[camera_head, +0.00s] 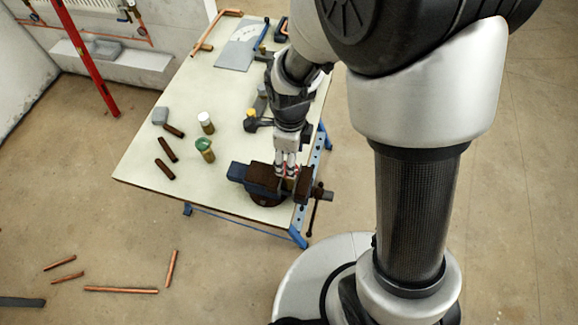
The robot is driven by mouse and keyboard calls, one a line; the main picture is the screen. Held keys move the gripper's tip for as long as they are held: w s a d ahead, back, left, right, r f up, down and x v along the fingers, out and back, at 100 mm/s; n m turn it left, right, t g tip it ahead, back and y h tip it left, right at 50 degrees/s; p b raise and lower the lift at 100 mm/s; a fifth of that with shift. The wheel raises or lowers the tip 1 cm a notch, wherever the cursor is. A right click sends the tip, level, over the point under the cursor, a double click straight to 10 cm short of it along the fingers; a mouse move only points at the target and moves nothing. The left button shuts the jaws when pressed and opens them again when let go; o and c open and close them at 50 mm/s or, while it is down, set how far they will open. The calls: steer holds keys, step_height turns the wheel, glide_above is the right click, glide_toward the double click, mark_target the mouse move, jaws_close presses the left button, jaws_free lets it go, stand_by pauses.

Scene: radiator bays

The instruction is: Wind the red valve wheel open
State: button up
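My gripper (286,170) points down at the bench vise (260,178), with its fingertips at the vise jaws. Small red bits show at the fingertips; they may be part of the red valve wheel, but the fingers hide most of it. The view is too small to tell whether the fingers are shut on it or stand apart around it. The blue and rusty-brown vise sits at the near right edge of the workbench (190,100).
On the bench are a green-topped can (204,148), a white-topped can (206,122), dark brown pipe pieces (165,147), a grey block (160,115) and a grey plate (238,52). Copper pipes (121,290) lie on the floor. A red post (88,60) leans at the left.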

steer(key=shift+f+b, duration=1.95)
steer(key=shift+f, duration=0.55)
